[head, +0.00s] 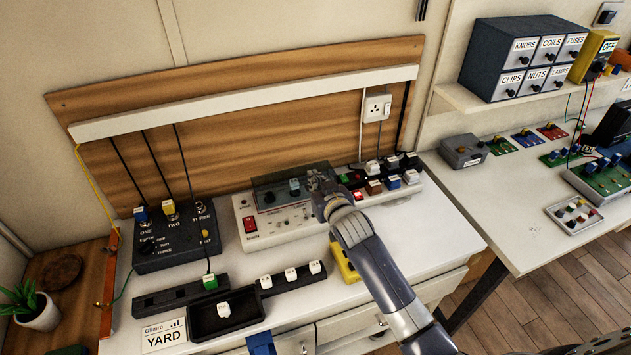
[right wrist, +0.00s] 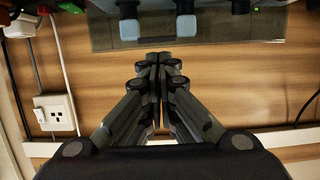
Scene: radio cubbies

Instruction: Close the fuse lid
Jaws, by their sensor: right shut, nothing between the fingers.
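The fuse lid appears as a dark see-through pane (head: 268,199) at the back of the white radio box (head: 285,232) in the head view. Its exact tilt is hard to tell. Dark knob-like parts show at or through it. The pane also shows at the top of the right wrist view (right wrist: 106,38). My right gripper (head: 318,181) is at the right end of the pane, its fingers shut and empty. In the right wrist view the fingertips (right wrist: 153,57) are close to the pane's edge; contact cannot be told. My left gripper is out of view.
A dark switch box (head: 175,243) stands left of the radio box. Several coloured switches (head: 375,187) sit close on the right. A yellow object (head: 344,262) lies in front, partly behind my arm. A socket (head: 377,107) is on the wooden backboard. Bare bench top lies at right.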

